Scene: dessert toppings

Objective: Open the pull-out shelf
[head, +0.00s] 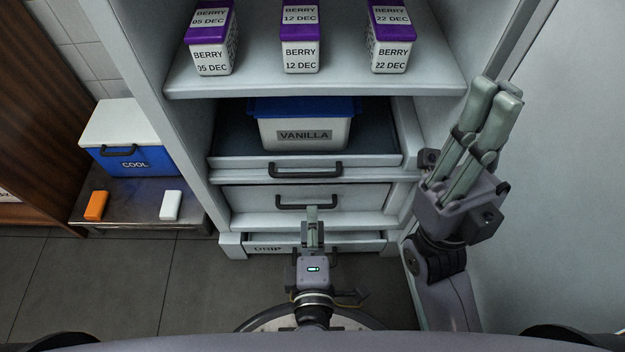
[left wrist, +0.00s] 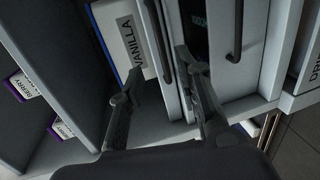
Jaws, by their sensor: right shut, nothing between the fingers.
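The pull-out shelf (head: 232,164) is a light front panel with a dark bar handle (head: 305,171), inside the cabinet. A white VANILLA tub (head: 305,134) with a blue lid stands on it. My left gripper (head: 312,211) is low in front of the cabinet, below the shelf handle in the head view. In the left wrist view my left gripper (left wrist: 157,72) has its fingers apart, and the shelf handle (left wrist: 158,40) appears between their tips. I cannot tell whether they touch it. My right gripper (head: 499,90) is shut and empty, raised at the cabinet's right side.
A closed-looking drawer (head: 240,197) with its own handle is below the shelf, and a partly labelled bottom drawer (head: 262,246) is under that. Several purple-lidded BERRY boxes (head: 300,52) stand on the shelf above. A blue COOL box (head: 128,158) is on a low stand at left.

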